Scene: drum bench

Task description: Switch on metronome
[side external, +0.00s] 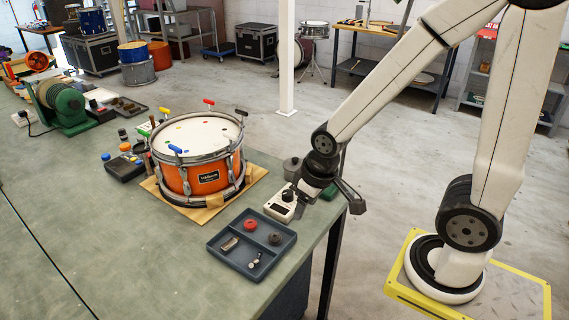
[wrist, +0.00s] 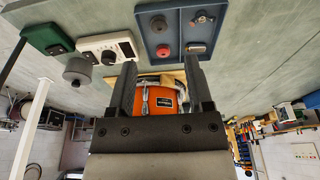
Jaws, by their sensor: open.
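The orange drum (side external: 205,180) stands on a tan board. The grey divided tray (side external: 252,264) holds small parts. A grey cylindrical part (wrist: 77,71) and a green box (wrist: 46,36) are close to the white box. The front left of the bench is clear.

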